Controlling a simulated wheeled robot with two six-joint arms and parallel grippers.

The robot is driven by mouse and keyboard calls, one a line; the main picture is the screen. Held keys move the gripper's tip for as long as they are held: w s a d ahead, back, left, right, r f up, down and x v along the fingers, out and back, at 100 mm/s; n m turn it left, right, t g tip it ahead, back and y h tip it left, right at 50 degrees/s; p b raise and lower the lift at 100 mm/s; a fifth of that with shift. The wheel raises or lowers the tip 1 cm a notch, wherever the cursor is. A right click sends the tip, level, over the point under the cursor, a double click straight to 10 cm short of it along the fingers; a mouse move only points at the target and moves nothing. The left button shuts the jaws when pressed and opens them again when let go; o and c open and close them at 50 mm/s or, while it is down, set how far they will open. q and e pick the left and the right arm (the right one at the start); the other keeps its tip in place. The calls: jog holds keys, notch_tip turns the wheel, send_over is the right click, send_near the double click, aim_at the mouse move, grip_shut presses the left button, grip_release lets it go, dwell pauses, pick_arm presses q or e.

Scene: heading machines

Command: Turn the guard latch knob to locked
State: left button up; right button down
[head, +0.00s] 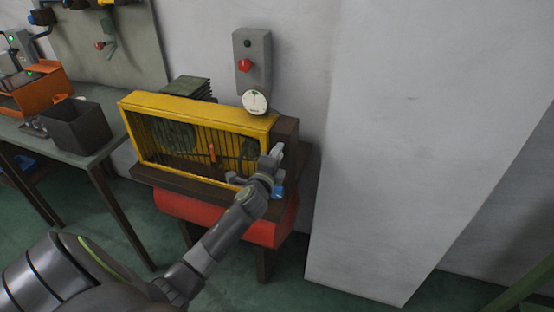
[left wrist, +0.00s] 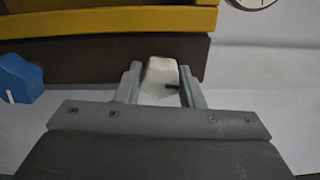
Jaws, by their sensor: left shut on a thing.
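The yellow-framed guard (head: 200,108) with dark bars stands on the machine against the wall. My left gripper (head: 274,158) is at the guard's right end. In the left wrist view a pale, whitish knob (left wrist: 160,72) sits between its two fingers, against the dark machine face, and the gripper is shut on it. A short black mark on the knob points right. I see no label beside it. A blue knob (left wrist: 18,78) with a white line is left of the gripper in the wrist view; it also shows below the gripper in the head view (head: 277,191). My right gripper is not in view.
A round dial gauge (head: 255,102) stands above the guard's right corner. A grey control box (head: 252,62) with a red knob (head: 244,65) hangs on the wall. A bench with a dark bin (head: 78,127) stands left. A pale wall block (head: 400,150) is at right.

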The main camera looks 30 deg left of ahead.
pick_arm(q)
jog(key=shift+n+b, duration=0.3)
jog(key=shift+n, duration=0.5)
jog(key=o, duration=0.7)
jog(key=b+v, duration=0.1)
jog(key=v, duration=1.6)
jog(key=shift+s+b, duration=0.2)
jog(key=shift+b, duration=0.15)
jog(key=shift+d, duration=0.1)
